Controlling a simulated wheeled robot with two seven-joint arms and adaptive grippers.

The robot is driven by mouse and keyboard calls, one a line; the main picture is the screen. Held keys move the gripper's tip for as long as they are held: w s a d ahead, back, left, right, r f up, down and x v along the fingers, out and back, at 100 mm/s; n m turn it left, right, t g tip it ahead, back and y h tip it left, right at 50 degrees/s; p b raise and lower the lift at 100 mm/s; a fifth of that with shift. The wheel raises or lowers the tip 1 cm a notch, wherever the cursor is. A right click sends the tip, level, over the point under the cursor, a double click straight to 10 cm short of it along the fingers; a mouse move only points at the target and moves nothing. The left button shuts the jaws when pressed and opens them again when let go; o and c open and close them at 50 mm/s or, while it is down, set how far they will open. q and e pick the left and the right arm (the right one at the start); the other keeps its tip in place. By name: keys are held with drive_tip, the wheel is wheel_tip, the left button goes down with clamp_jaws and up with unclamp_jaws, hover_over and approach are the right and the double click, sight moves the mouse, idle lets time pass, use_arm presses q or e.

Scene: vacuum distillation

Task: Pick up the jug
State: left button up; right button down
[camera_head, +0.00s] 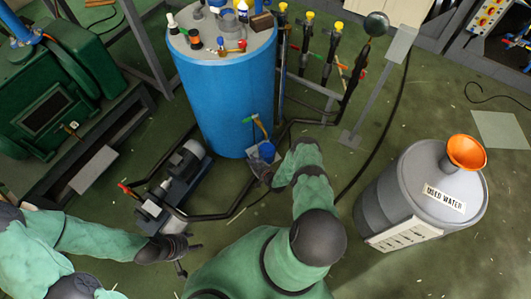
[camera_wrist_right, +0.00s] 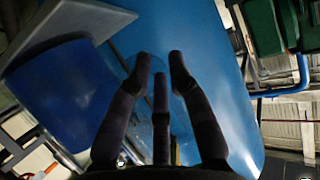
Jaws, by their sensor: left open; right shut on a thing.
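The small blue jug (camera_head: 267,152) is upright at the foot of the big blue tank (camera_head: 222,90), below a tap. It also shows large and dark blue at the left of the right wrist view (camera_wrist_right: 62,92). My right gripper (camera_head: 262,168) is at the jug's near left side and shut on it, with its fingers partly hidden in the head view. The right wrist view shows the three dark fingers (camera_wrist_right: 160,75) in front of the tank; the grasped part is hard to make out. My left gripper (camera_head: 182,262) is open and empty above the floor at lower left.
A pump (camera_head: 178,175) with black pipes stands left of the tank. A grey "USED WATER" drum (camera_head: 425,195) with an orange funnel (camera_head: 466,152) stands at the right. Green machinery (camera_head: 55,95) fills the upper left. Floor between jug and drum is mostly clear, crossed by a black hose.

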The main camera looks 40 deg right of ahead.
drive_tip(key=shift+d+r, duration=0.1)
drive_tip(key=shift+r, duration=0.1)
wheel_tip(320, 180, up, 7)
drive_tip(key=p, duration=0.4)
drive_tip(key=shift+s+p, duration=0.1)
drive_tip(key=shift+p, duration=0.3)
drive_tip(key=s+d+p, duration=0.1)
drive_tip(key=s+d, duration=0.2)
drive_tip(key=s, duration=0.6)
drive_tip(key=s+d+p, duration=0.2)
drive_tip(key=s+d, duration=0.2)
drive_tip(key=s, duration=0.5)
drive_tip(key=shift+s+d+f, duration=0.15)
drive_tip(key=shift+d+f, duration=0.05)
drive_tip(key=shift+d, duration=0.05)
